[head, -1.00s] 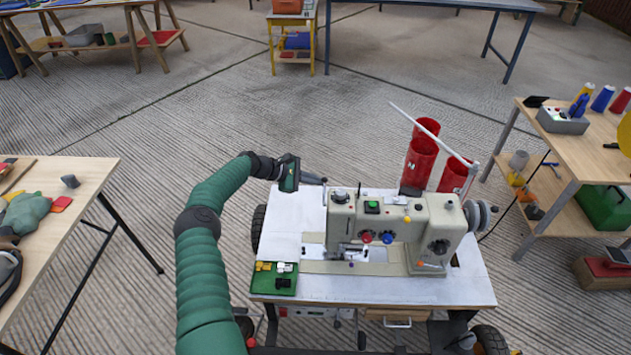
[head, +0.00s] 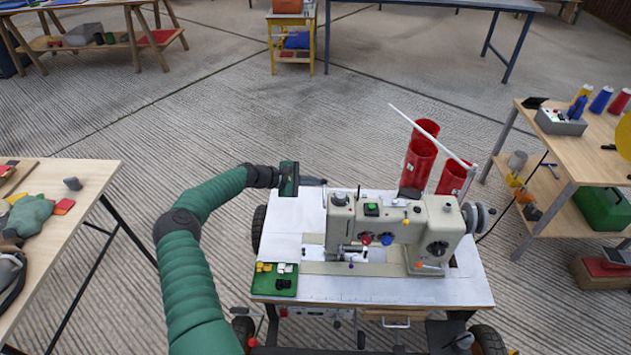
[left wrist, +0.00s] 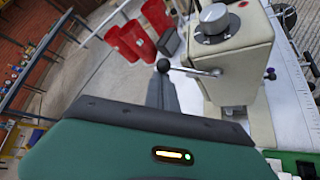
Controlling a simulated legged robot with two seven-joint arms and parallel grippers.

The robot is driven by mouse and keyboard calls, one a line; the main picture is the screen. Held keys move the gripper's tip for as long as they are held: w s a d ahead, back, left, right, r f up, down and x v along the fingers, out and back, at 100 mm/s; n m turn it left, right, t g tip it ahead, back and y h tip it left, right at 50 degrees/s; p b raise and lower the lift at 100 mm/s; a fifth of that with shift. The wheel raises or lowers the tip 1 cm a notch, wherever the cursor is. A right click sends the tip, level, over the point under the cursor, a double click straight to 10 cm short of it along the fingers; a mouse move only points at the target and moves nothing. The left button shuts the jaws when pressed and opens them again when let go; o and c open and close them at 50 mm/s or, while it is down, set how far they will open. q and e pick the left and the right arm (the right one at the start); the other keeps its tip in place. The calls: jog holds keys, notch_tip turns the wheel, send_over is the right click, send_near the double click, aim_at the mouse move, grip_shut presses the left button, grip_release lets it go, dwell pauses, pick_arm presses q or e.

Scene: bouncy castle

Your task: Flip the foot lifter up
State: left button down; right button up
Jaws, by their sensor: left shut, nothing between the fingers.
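The cream sewing machine (head: 390,225) stands on a white-topped table (head: 460,285). In the left wrist view, a thin metal lever with a black ball knob (left wrist: 163,66) sticks out from the machine's side (left wrist: 240,60); it looks like the foot lifter. My left gripper (head: 312,181) is at the machine's back left, above the table's far edge. Its dark fingers (left wrist: 162,92) are shut and empty, with their tips close to the knob. I cannot tell whether they touch it. The lever is not clear in the head view. My right gripper is not in view.
Red cylinders (head: 420,160) and a slanted white rod (head: 430,132) stand behind the machine. A green tray (head: 274,290) with small pieces lies at the table's front left. Wooden tables stand left (head: 75,220) and right (head: 560,155). The floor behind my left arm is clear.

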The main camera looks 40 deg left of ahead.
pick_arm(q)
jog(key=s+d+r+m+t+b, duration=0.3)
jog(key=s+d+m+t+b, duration=0.2)
jog(key=b, duration=0.8)
jog(key=shift+s+d+m+t+y+b, duration=0.35)
jog(key=shift+s+m+t, duration=0.4)
jog(key=shift+m+t, duration=0.85)
jog(key=shift+m+g, duration=0.3)
jog(key=p+v, duration=0.3)
jog(key=v, duration=1.4)
jog(key=shift+a+p, duration=0.15)
jog(key=shift+p, duration=0.15)
jog(key=shift+f, duration=0.1)
